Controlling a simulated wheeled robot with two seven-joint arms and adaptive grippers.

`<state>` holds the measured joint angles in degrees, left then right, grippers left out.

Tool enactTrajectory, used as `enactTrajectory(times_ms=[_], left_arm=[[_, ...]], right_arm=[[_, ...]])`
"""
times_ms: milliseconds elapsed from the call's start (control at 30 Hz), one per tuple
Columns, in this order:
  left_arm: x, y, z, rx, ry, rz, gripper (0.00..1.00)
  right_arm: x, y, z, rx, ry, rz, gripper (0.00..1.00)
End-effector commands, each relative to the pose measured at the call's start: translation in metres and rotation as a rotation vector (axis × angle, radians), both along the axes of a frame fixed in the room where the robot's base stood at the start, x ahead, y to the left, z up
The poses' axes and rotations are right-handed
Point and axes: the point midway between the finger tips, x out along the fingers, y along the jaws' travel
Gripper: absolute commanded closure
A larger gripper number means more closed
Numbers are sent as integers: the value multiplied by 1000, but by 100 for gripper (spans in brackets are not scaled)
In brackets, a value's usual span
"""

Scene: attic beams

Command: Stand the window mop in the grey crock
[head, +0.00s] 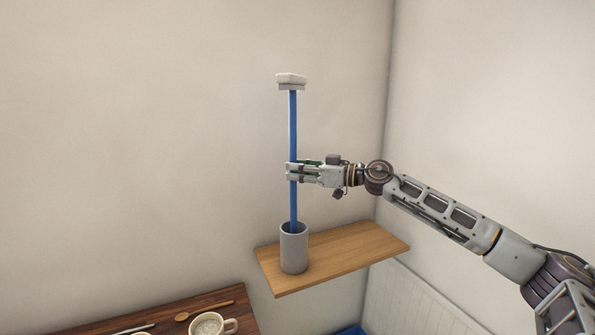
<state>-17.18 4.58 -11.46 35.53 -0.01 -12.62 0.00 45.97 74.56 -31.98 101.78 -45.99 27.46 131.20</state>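The window mop (293,128) has a long blue handle and a pale head at the top. It is upright, with its lower end inside the mouth of the grey crock (294,254); the crock hides that end, so I cannot tell whether it touches the bottom. The crock stands on a wooden wall shelf (350,256), near its left end. My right gripper (292,172) is level at the middle of the handle and shut around it. My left gripper is not in view.
A darker wooden table (240,312) lies lower left, with a wooden spoon (200,310), a speckled cup (208,326) and a metal utensil (132,329). Something blue (352,330) shows at the bottom edge. The shelf right of the crock is clear. Walls meet behind the shelf.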

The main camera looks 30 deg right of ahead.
Motion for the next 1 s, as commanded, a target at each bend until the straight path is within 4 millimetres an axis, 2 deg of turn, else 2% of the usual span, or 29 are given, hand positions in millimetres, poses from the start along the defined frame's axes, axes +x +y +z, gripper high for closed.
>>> enactTrajectory(times_ms=[33, 100, 567, 1000], left_arm=[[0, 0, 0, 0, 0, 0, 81], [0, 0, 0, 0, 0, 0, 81], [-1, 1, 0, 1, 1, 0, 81], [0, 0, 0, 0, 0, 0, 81]], right_arm=[[0, 0, 0, 0, 0, 0, 63], [0, 0, 0, 0, 0, 0, 56], [-1, -2, -1, -1, 1, 0, 56], [-17, -16, -1, -1, 3, -1, 56]])
